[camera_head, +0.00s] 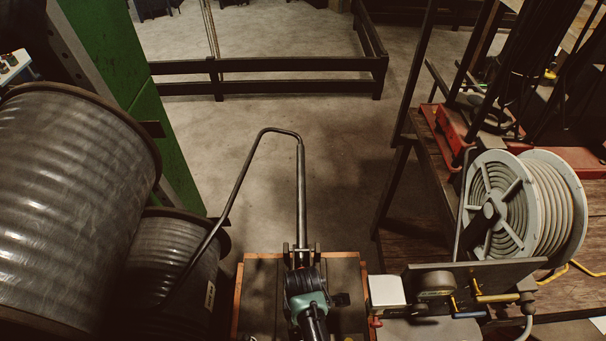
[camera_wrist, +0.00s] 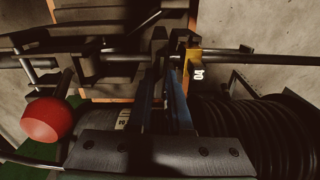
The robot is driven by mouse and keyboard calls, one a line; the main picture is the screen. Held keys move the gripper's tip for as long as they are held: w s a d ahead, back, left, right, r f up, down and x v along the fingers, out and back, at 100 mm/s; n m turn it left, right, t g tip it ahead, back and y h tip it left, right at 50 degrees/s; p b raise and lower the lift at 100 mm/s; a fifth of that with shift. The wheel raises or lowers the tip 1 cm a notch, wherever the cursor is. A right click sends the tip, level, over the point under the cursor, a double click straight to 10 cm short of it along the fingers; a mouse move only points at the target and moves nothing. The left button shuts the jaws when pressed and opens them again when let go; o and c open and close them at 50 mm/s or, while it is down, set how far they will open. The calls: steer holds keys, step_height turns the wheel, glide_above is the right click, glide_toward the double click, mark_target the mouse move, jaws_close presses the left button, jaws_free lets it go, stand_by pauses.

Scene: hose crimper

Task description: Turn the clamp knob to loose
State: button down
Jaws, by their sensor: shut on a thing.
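My gripper (camera_wrist: 164,70) shows in the wrist view, with two narrow blue-sided fingers reaching up from a dark bolted plate. The fingers are closed on a small dark part between them. I take this part for the clamp knob, but the fingers and shadow hide most of it, and its turned position cannot be read. A yellow tag (camera_wrist: 194,63) marked with figures is just right of the fingertips. A red ball (camera_wrist: 47,120) on a rod is to the left, apart from the fingers. In the head view I cannot make out the fingers or the knob.
Large ribbed drums (camera_head: 75,180) stand at left. A pale hose reel (camera_head: 520,205) and a gauge panel (camera_head: 470,272) are at right. Black coiled hose (camera_wrist: 255,130) lies close right of my gripper.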

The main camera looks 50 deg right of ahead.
steer(key=shift+n, duration=0.7)
steer(key=c, duration=0.8)
jaws_free()
steer(key=shift+c, duration=0.2)
step_height(320, 180, up, 13)
steer(key=shift+b, duration=0.3)
steer(key=shift+w, duration=0.1)
